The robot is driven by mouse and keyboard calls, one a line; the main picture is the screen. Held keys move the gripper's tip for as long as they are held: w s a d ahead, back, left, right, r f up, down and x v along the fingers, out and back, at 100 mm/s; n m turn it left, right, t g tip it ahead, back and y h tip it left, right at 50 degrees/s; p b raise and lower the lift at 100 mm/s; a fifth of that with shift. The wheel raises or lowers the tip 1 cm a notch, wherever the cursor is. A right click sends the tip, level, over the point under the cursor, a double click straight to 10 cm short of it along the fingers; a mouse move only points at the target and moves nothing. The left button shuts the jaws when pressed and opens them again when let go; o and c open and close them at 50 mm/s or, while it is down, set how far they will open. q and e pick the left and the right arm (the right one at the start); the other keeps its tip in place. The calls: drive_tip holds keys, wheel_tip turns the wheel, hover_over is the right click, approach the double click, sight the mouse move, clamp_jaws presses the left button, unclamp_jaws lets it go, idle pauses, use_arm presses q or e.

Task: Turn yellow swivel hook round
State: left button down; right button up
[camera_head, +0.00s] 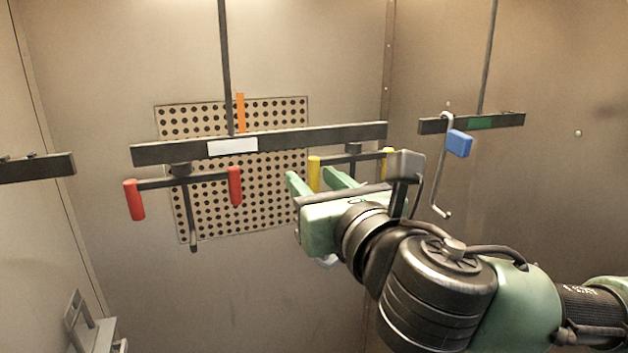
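The yellow swivel hook hangs under the right half of the dark crossbar (290,137). Its left yellow grip (314,172) and right yellow grip (388,154) sit at the ends of a dark arm (350,158); its lower part is hidden behind my gripper. My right gripper (312,180) is open, with green fingers pointing up and away. The left yellow grip shows between the two fingers, with gaps on both sides; I cannot tell whether it is between them in depth. My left gripper is not in view.
A red-ended swivel hook (182,183) hangs on the bar's left half. A perforated panel (245,215) with an orange strip (240,110) is behind. A blue tag (459,143) and wire hook (440,190) hang at right. A grey bracket (92,325) stands lower left.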

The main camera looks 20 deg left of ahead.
drive_tip(key=v, duration=0.8)
drive_tip(key=shift+s+d, duration=0.2)
drive_tip(key=shift+s, duration=0.05)
